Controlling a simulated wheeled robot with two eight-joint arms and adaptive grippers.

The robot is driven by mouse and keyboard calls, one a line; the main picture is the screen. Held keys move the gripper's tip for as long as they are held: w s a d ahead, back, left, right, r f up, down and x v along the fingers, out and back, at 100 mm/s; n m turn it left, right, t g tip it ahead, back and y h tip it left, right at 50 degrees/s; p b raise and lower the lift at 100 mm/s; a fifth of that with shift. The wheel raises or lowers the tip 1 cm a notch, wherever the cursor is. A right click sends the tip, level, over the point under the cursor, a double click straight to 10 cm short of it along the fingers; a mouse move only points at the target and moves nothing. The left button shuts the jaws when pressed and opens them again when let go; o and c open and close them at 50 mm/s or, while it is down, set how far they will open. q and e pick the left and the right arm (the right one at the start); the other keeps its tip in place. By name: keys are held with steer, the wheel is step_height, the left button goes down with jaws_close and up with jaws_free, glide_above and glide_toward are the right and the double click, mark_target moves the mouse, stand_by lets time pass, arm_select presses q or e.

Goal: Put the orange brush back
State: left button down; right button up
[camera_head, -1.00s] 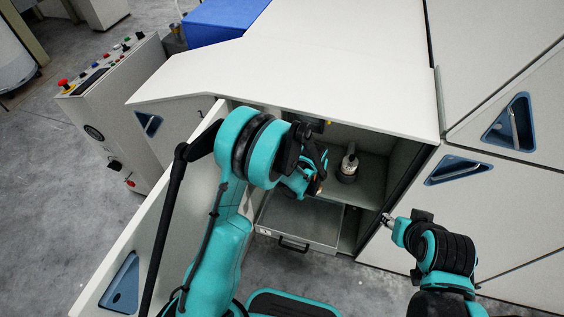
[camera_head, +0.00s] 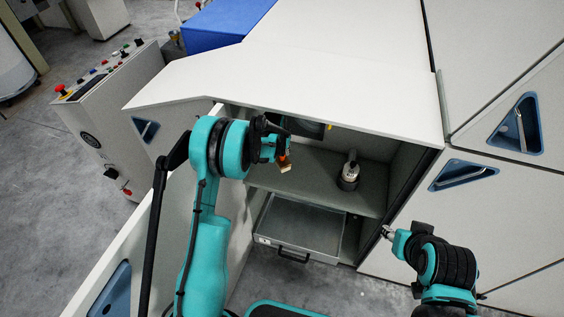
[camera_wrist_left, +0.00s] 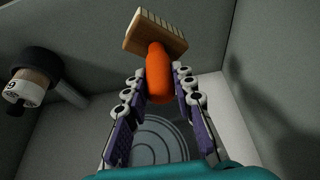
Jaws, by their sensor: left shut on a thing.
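The orange brush has an orange handle (camera_wrist_left: 158,75) and a pale wooden head (camera_wrist_left: 155,34). My left gripper (camera_head: 282,155) is shut on the handle, and the brush (camera_head: 285,164) shows just below its fingers in the head view. In the left wrist view the fingers (camera_wrist_left: 160,92) close on the handle from both sides, with the wooden head beyond them. The gripper is at the left side of the open cabinet, by its shelf (camera_head: 315,188). My right gripper (camera_head: 386,232) is outside, right of the opening; its fingers are too small to judge.
A white-and-dark canister (camera_head: 349,170) stands on the shelf's right part. A pulled-out tray (camera_head: 303,222) is below. The open door (camera_head: 165,225) is at left, beside my left arm. A dark-topped cylinder (camera_wrist_left: 32,82) shows in the left wrist view. The shelf's middle is clear.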

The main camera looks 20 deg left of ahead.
mark_target(282, 160)
arm_select(q)
step_height(282, 160, down, 6)
steer(key=b, duration=0.2)
steer(key=shift+d+f+b, duration=0.1)
steer(key=shift+f+b, duration=0.15)
steer(key=shift+b, duration=0.15)
steer(key=shift+w+f, duration=0.1)
steer(key=shift+f, duration=0.05)
steer(key=shift+r, duration=0.2)
steer(key=shift+f, duration=0.2)
steer(key=c, duration=1.3)
jaws_free()
steer(key=shift+o, duration=0.2)
steer(key=shift+r, duration=0.1)
